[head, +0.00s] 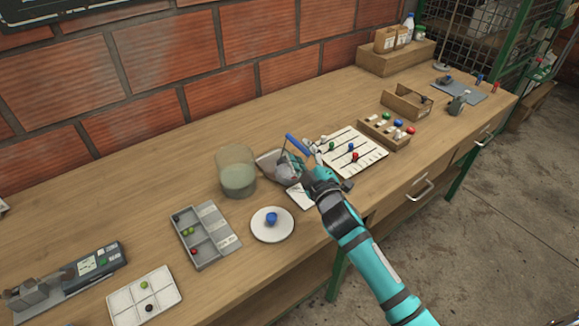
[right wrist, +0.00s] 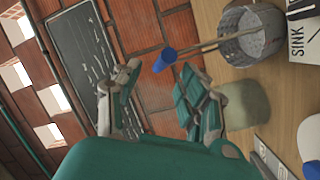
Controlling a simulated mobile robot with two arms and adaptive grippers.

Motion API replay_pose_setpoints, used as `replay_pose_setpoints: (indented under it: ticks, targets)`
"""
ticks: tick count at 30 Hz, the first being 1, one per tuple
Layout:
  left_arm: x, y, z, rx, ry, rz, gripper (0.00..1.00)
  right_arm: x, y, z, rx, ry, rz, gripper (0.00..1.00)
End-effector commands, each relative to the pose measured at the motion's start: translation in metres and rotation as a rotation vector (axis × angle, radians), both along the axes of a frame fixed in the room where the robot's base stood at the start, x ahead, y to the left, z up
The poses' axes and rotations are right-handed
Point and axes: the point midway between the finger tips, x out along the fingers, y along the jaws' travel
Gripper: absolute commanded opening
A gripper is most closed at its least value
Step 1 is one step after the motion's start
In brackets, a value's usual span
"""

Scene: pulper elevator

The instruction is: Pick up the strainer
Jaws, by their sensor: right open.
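The strainer shows in the head view as a blue handle (head: 297,143) beside the glass beaker, with its lower part largely hidden by my gripper. In the right wrist view its grey mesh basket (right wrist: 252,36) sits at upper right, and two thin rods run from it to the blue handle end (right wrist: 164,60). My right gripper (head: 300,168) is over the table by the strainer. Its two fingers, also in the right wrist view (right wrist: 160,98), are spread apart, with nothing gripped between them. The handle end appears beyond the gap between the fingertips. My left gripper is out of view.
A glass beaker (head: 237,172) stands left of the gripper. A white plate (head: 272,236) with a blue ball is in front. A grey sorting tray (head: 205,249), a white board (head: 352,168) with coloured pieces and a wooden rack (head: 390,143) surround it. Bare wood lies behind.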

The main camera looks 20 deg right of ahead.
Motion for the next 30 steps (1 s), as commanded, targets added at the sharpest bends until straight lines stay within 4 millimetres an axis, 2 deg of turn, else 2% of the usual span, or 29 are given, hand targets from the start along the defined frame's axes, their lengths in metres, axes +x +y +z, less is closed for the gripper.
replay_pose_setpoints:
  ticks: [10, 14, 20, 30]
  targets:
    - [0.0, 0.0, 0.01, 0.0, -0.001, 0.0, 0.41, 0.045, 0.004, 0.0, 0.001, 0.0, 0.0, 0.42]
    - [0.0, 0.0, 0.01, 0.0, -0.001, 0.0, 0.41, 0.052, 0.004, -0.001, 0.0, 0.0, 0.0, 0.42]
    - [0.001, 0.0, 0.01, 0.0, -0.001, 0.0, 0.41, 0.052, 0.004, -0.001, 0.0, 0.0, 0.0, 0.42]
    - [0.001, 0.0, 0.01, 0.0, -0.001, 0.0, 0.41, 0.051, 0.004, -0.001, 0.0, 0.001, 0.0, 0.0]
